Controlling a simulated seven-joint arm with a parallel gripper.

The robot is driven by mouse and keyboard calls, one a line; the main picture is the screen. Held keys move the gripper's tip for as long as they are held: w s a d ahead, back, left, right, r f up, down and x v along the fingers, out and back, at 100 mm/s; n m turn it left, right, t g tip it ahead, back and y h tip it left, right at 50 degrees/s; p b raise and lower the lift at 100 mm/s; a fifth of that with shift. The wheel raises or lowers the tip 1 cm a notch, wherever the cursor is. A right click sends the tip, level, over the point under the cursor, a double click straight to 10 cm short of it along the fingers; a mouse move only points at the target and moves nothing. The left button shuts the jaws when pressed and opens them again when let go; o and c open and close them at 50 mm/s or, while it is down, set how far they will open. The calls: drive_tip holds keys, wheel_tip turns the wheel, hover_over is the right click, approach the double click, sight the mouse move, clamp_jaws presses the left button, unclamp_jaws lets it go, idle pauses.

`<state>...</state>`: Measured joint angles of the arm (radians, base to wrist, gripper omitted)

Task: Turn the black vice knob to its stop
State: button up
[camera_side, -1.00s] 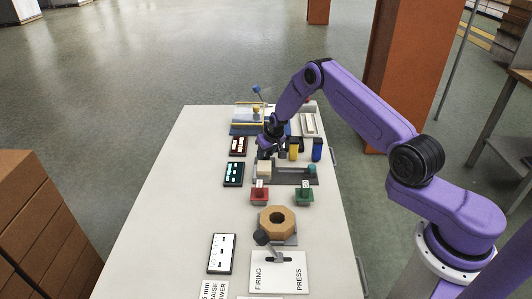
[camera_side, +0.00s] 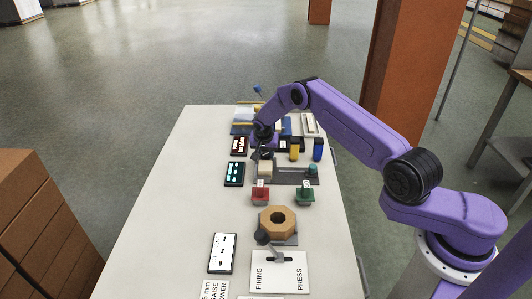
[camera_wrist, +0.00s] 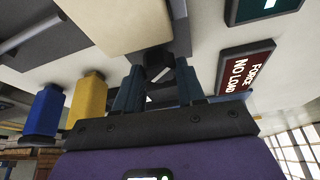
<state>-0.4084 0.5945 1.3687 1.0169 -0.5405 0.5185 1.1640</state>
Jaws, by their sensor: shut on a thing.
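In the wrist view the black vice knob (camera_wrist: 158,68), with a pale line on it, sits between the fingertips of my gripper (camera_wrist: 158,88). The fingers are shut on it from both sides. Just beyond it is a beige block (camera_wrist: 110,22) on the grey vice. In the side view my gripper (camera_side: 262,151) is low at the back end of the beige block (camera_side: 265,169) on the vice bed (camera_side: 290,181). The knob cannot be made out there, as the gripper covers it.
A red display reading FORCE NO LOAD (camera_wrist: 246,68) lies close beside the gripper, with a teal display (camera_side: 234,174) nearby. A yellow post (camera_side: 294,150) and a blue post (camera_side: 317,150) stand to the right. Red (camera_side: 260,196) and green (camera_side: 305,196) trays lie in front.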

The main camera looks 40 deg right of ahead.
drive_tip(key=m+g, duration=0.1)
drive_tip(key=m, duration=0.2)
drive_tip(key=shift+w+m+h, duration=0.15)
drive_tip(key=shift+m+h, duration=0.25)
drive_tip(key=shift+m+g, duration=0.8)
drive_tip(key=shift+m, duration=0.9)
drive_tip(key=o, duration=0.8)
drive_tip(key=shift+r, duration=0.1)
drive_tip(key=v, duration=1.7)
drive_tip(key=shift+w+a+r, duration=0.1)
drive_tip(key=shift+w+a, duration=0.05)
